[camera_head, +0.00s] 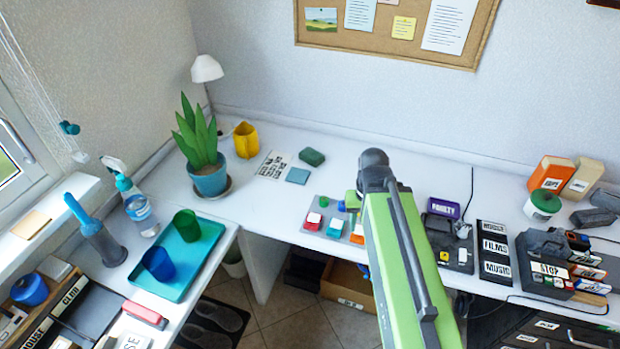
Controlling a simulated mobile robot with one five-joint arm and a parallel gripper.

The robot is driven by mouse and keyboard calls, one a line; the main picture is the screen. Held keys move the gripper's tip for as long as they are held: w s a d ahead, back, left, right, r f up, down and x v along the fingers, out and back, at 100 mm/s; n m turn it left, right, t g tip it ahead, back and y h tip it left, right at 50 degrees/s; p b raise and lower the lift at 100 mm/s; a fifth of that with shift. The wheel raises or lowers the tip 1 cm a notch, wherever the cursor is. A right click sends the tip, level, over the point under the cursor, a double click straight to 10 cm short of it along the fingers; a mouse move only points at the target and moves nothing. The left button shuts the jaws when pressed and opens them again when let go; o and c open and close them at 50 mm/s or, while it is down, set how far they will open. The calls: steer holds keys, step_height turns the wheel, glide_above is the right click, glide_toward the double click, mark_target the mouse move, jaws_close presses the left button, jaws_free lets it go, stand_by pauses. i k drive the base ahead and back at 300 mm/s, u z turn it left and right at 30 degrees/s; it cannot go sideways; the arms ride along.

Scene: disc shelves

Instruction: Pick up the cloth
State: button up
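A small flat blue-teal square (298,176) lies on the white desk, right of the potted plant; it looks like a folded cloth, though its material is hard to tell. A dark green block (312,157), perhaps a sponge, sits just behind it. My green arm rises from the bottom of the head view to a dark joint right of the square, with bare desk between them. My gripper does not show, so its opening and contents cannot be seen.
A printed sheet (273,164) lies left of the square, and a yellow pot (245,140) stands beyond it. The potted plant (208,178) and a teal tray (178,258) with cups are further left. A grey mat (318,229) with colored blocks lies in front.

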mark_target(315, 158)
steer(key=z, duration=0.05)
steer(key=k, duration=0.3)
steer(key=u, duration=0.4)
steer(key=i, duration=1)
steer(key=u, duration=1.25)
steer(key=k, duration=0.55)
steer(key=u, duration=0.05)
steer(key=i, duration=0.5)
steer(key=u, duration=0.05)
